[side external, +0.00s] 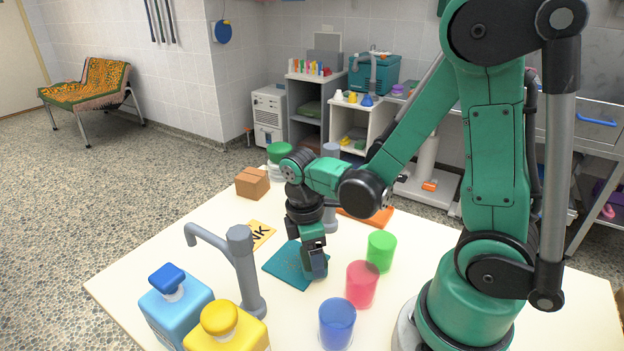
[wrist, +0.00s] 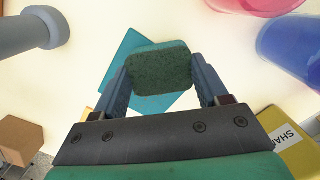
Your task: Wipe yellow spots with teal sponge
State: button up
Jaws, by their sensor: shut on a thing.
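A teal sponge (wrist: 160,70) with a dark green speckled face is held between the two fingers of my gripper (wrist: 160,88) in the wrist view. A flat teal mat (wrist: 120,55) lies on the table under it. In the side external view my gripper (side external: 315,270) points down at the right part of the teal mat (side external: 282,264), and its fingers largely hide the sponge. I cannot tell whether the sponge touches the mat. I see no yellow spots in either view; the gripper and sponge hide part of the surface below.
Blue (side external: 337,325), red (side external: 362,286) and green (side external: 381,251) cups stand right of the mat. A grey post with an arm (side external: 245,270), a blue bottle (side external: 175,305) and a yellow bottle (side external: 225,330) stand front left. A yellow card (side external: 262,234) and brown box (side external: 252,183) lie behind.

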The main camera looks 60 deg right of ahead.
aim_at(299, 252)
jog(key=shift+w, duration=0.35)
jog(key=shift+c, duration=0.5)
jog(key=shift+w+f, duration=0.15)
jog(key=shift+w, duration=2.9)
jog(key=shift+f, duration=0.1)
jog(key=s, duration=0.5)
jog(key=shift+r, duration=0.2)
jog(key=shift+s+f, duration=0.2)
jog(key=shift+s, duration=0.05)
jog(key=shift+s+r, duration=0.15)
jog(key=shift+s, duration=0.5)
jog(key=shift+w+a, duration=0.15)
jog(key=shift+w, duration=3.25)
jog(key=shift+s, duration=0.5)
jog(key=shift+s+f, duration=0.2)
jog(key=shift+s, duration=0.15)
jog(key=shift+s+r, duration=0.2)
jog(key=shift+s, duration=1.3)
jog(key=shift+s+f, duration=0.15)
jog(key=shift+s, duration=0.9)
jog(key=shift+r, duration=4.1)
